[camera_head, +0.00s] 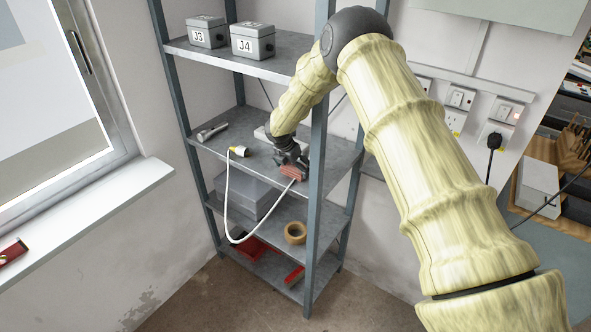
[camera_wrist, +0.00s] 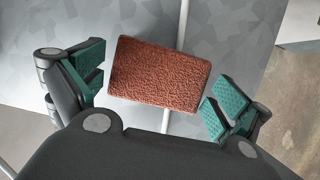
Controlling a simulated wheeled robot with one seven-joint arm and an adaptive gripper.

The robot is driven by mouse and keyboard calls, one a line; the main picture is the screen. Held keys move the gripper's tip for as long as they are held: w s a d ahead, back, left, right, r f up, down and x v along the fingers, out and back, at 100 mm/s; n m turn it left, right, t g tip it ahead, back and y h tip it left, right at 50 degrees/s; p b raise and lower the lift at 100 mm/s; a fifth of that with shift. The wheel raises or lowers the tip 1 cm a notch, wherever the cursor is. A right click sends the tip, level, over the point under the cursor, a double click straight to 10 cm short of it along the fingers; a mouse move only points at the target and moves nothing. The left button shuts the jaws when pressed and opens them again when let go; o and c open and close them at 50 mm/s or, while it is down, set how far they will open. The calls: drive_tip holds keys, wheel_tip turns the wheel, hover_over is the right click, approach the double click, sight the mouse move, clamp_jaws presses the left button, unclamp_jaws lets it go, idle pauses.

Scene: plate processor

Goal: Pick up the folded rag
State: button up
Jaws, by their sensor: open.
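The folded rag (camera_wrist: 158,74) is a reddish-brown, rough-textured flat block in the wrist view. It lies on the grey metal shelf, over a white cable. My gripper (camera_wrist: 155,95) is open, with one green-padded finger to the left of the rag and one to the right. The right finger is very close to the rag's right end; I cannot tell if it touches. In the head view the rag (camera_head: 294,172) shows small and reddish at the front edge of the middle shelf, with my gripper (camera_head: 291,162) right above it.
The shelf post (camera_head: 317,190) stands close to my arm. The white cable (camera_head: 229,205) loops down from the shelf's front edge, with a yellow-white connector (camera_head: 238,151). A torch-like metal object (camera_head: 211,132) lies at the left. Boxes J3 (camera_head: 207,32) and J4 (camera_head: 252,42) stand on the shelf above.

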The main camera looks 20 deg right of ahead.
drive_tip(key=c, duration=0.8)
drive_tip(key=shift+r+b, duration=0.15)
drive_tip(key=shift+b, duration=0.2)
drive_tip(key=shift+r+b, duration=0.25)
drive_tip(key=shift+b, duration=0.05)
drive_tip(key=shift+s+a+r+b, duration=0.1)
drive_tip(key=shift+a+r+b, duration=0.05)
drive_tip(key=shift+b, duration=0.25)
drive_tip(key=s+a+b, duration=0.2)
drive_tip(key=s+a, duration=0.1)
drive_tip(key=a, duration=0.1)
drive_tip(key=s+a+b, duration=0.2)
drive_tip(key=s+a, duration=0.2)
drive_tip(key=a, duration=0.1)
drive_tip(key=s+a+b, duration=0.3)
drive_tip(key=s+a, duration=0.1)
drive_tip(key=a, duration=0.1)
drive_tip(key=shift+r, duration=0.2)
drive_tip(key=shift+o, duration=1.3)
drive_tip(key=shift+c, duration=0.7)
